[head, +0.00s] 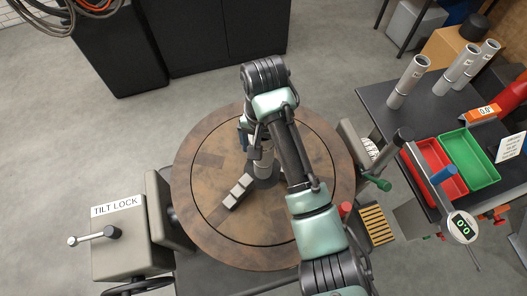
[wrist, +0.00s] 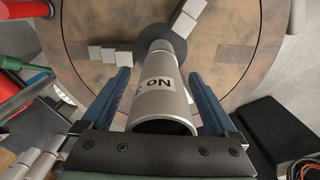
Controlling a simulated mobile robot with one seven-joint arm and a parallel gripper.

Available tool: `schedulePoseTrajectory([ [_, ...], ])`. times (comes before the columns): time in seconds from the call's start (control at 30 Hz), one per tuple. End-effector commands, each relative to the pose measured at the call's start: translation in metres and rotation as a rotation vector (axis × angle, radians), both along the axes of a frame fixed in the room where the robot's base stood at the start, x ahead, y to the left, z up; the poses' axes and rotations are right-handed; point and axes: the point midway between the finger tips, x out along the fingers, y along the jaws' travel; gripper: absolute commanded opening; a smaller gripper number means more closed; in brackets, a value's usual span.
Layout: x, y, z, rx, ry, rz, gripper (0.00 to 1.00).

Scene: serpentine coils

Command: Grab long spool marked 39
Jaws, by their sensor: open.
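A grey metal spool (head: 263,158) stands upright at the middle of the brown round turntable (head: 200,180). In the wrist view the spool (wrist: 165,75) carries a white label reading "No"; the number cannot be read. Its hollow open end faces the camera. My gripper (wrist: 159,76) is open, with one blue finger on each side of the spool and a gap visible on both sides. In the head view my gripper (head: 249,140) is partly hidden by my arm at the spool's upper part.
Several stepped grey jaw blocks (head: 238,191) surround the spool's foot. Three similar spools (head: 408,82) stand on the dark side table (head: 385,105) at right, with red (head: 433,168) and green (head: 470,158) trays. A tilt lock box (head: 120,240) stands at left.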

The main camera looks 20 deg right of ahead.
Motion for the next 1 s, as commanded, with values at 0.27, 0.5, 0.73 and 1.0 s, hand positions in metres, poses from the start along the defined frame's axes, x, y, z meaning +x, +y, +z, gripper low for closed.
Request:
schedulePoseTrajectory([
  [0.27, 0.0001, -0.0001, 0.0002, -0.001, -0.001, 0.000, 0.56],
  [0.5, 0.0001, -0.0002, 0.0004, -0.001, -0.001, 0.000, 0.13],
  [0.73, 0.0002, -0.0002, 0.0006, -0.001, -0.001, 0.000, 0.00],
  [1.0, 0.0010, -0.0007, 0.0022, -0.001, -0.004, 0.000, 0.00],
])
